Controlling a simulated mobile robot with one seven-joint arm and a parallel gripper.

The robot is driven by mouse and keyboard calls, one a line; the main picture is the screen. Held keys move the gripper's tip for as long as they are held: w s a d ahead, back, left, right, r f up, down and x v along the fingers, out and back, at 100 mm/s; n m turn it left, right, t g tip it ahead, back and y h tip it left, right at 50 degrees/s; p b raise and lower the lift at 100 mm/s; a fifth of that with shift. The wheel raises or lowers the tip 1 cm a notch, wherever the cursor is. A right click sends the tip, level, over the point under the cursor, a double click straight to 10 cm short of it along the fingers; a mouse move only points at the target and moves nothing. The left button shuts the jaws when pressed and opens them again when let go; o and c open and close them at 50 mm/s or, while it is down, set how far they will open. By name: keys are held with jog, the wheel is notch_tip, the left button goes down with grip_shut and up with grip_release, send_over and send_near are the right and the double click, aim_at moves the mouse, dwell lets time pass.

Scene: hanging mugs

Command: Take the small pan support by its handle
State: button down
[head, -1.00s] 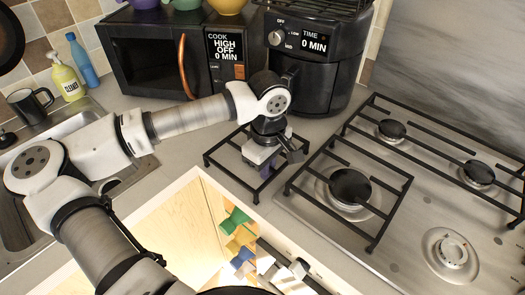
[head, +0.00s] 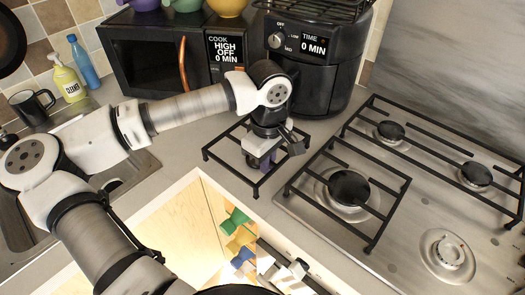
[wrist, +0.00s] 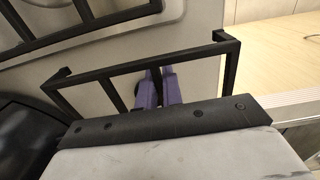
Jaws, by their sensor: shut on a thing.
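The small pan support (head: 222,167) is a black square metal frame on the counter, left of the hob. My gripper (head: 262,162) reaches down over it, and its purple fingers are at the frame's bars. In the wrist view, the pan support (wrist: 105,85) runs across the middle, and my gripper's purple fingers (wrist: 160,88) are close together at one bar. They are shut on the pan support. My own wrist hides part of the frame and the exact contact.
The steel hob (head: 400,250) with its larger black grates is close on the right. An open drawer (head: 185,225) with coloured items lies in front. The air fryer (head: 318,85) and microwave (head: 145,65) stand behind. A sink (head: 125,175) is at the left.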

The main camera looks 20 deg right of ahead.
jog(key=shift+r+p, duration=0.7)
jog(key=shift+r, duration=1.4)
jog(key=c, duration=2.1)
grip_release()
grip_shut()
